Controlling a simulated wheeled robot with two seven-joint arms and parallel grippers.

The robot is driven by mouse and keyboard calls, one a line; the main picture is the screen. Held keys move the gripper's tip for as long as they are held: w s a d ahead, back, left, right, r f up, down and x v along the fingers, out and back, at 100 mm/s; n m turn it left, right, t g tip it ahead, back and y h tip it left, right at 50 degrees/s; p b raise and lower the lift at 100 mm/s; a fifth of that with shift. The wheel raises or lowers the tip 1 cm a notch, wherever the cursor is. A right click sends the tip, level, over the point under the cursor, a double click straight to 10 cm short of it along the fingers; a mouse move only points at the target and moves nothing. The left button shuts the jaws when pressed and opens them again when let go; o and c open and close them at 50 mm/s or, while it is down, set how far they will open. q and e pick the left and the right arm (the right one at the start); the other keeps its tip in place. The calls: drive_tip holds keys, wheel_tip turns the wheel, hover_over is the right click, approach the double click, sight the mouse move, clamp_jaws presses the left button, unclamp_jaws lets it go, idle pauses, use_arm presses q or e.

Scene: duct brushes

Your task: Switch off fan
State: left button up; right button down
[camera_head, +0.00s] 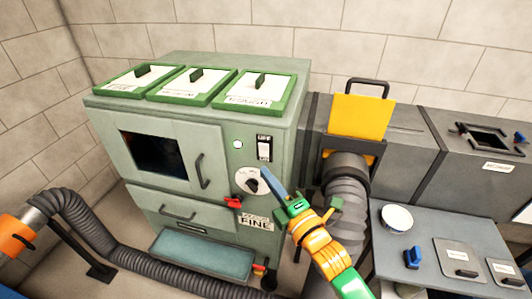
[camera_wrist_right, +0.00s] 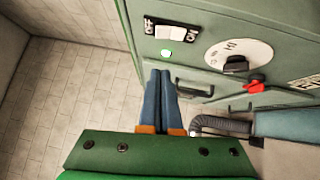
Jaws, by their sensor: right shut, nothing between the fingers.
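The green cabinet (camera_head: 212,128) carries a rocker switch (camera_head: 264,148) marked OFF and ON, which also shows in the right wrist view (camera_wrist_right: 171,31). I cannot tell surely which way the rocker is tipped. My left gripper is not in view.
A red knob (camera_head: 233,201) sits below the dial. A grey hose (camera_head: 346,185) rises beside my right arm, under a yellow plate (camera_head: 359,115). A grey table (camera_head: 398,250) at the right holds a white dish (camera_head: 396,217). Another hose (camera_head: 140,262) runs along the floor.

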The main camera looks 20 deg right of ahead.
sight(266, 157)
drive_tip(key=shift+w+d+r+p, duration=0.15)
drive_tip(key=shift+w+d, duration=0.15)
drive_tip(key=shift+w, duration=0.75)
drive_tip(key=shift+w+d+r+p, duration=0.1)
drive_tip(key=shift+w+d+p, duration=0.15)
drive_tip(key=shift+w, duration=0.85)
drive_tip(key=shift+w+d+r+p, duration=0.1)
drive_tip(key=shift+w+d, duration=0.2)
drive_tip(key=shift+w, duration=0.75)
